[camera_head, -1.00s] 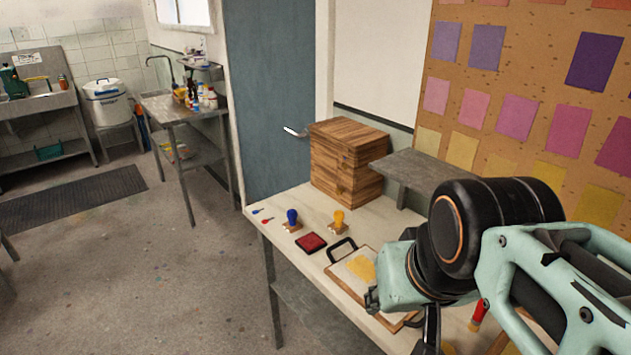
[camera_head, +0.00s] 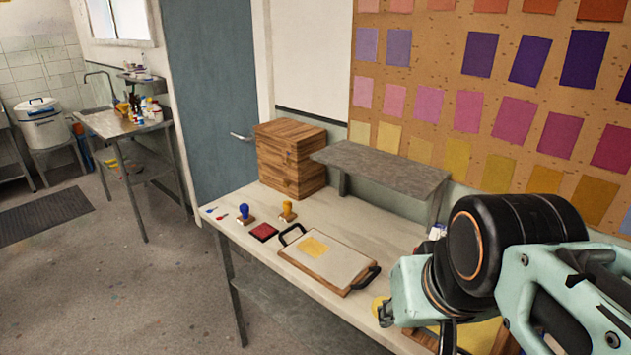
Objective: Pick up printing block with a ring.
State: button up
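Two printing blocks with knob handles stand upright on the table at the back left: one with a blue knob (camera_head: 245,213) and one with a yellow knob (camera_head: 288,211). Their undersides are hidden, so I cannot tell which bears a ring. My gripper (camera_head: 449,340) is at the lower right, well apart from both blocks. Its fingers are mostly cut off by the bottom edge of the view, and whether it is open or shut does not show.
A dark red ink pad (camera_head: 264,232) lies near the blocks. A black-handled wooden tray (camera_head: 345,288) holds a pale sheet with a yellow patch. A wooden box stack (camera_head: 291,181) and raised grey shelf (camera_head: 368,167) stand behind. A yellow item (camera_head: 379,304) is beside my arm.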

aim_at(287, 216)
jog(key=z, duration=1.25)
jog(key=j+z, duration=0.1)
jog(key=j, duration=0.3)
jog(key=i+j, duration=0.1)
jog(key=j, duration=0.3)
jog(key=i+j, duration=0.1)
jog(key=j, duration=0.5)
jog(key=i+j, duration=0.1)
jog(key=j, duration=0.5)
jog(key=i+j, duration=0.1)
jog(key=j, duration=0.5)
jog(key=i+j, duration=0.1)
jog(key=j, duration=0.5)
jog(key=k+j, duration=0.1)
jog(key=j, duration=0.45)
jog(key=j+u, duration=0.1)
jog(key=j, duration=0.45)
jog(key=i+l+z, duration=0.15)
jog(key=i+l, duration=0.1)
jog(key=l, duration=0.1)
